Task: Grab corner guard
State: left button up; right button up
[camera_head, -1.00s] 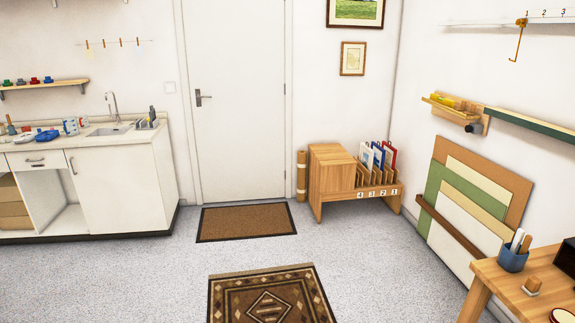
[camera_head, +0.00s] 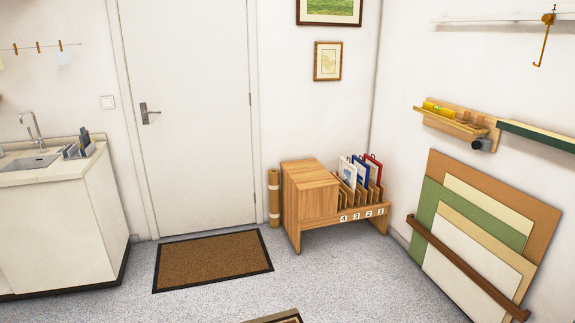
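No corner guard can be made out for certain in this view. A wooden bench with a slotted rack (camera_head: 310,205) stands against the back wall, right of the door. Its slots are numbered and hold several framed prints (camera_head: 360,175) with white, blue and red frames. A wooden wall shelf (camera_head: 456,124) on the right wall carries a yellow item (camera_head: 438,108) and small things too small to name. Neither of my grippers shows in the view.
A brown doormat (camera_head: 213,260) lies before the white door (camera_head: 190,110). A sink counter (camera_head: 55,215) stands at the left. Large boards (camera_head: 480,225) lean on the right wall behind a wooden rail. A brown roll (camera_head: 274,198) stands beside the bench. The grey floor between is open.

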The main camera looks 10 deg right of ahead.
aim_at(466, 115)
jog(key=i+z, duration=0.4)
jog(key=i+j+z, duration=0.1)
jog(key=i+z, duration=0.3)
jog(key=i+j+z, duration=0.55)
jog(key=i+z, duration=0.15)
jog(key=i+j+z, duration=0.3)
jog(key=i, duration=0.15)
jog(key=i+l+z, duration=0.1)
jog(key=i+l, duration=0.15)
jog(key=i, duration=0.4)
jog(key=i+l, duration=0.15)
jog(key=i, duration=0.55)
jog(key=i+l+z, duration=0.15)
jog(key=i, duration=0.5)
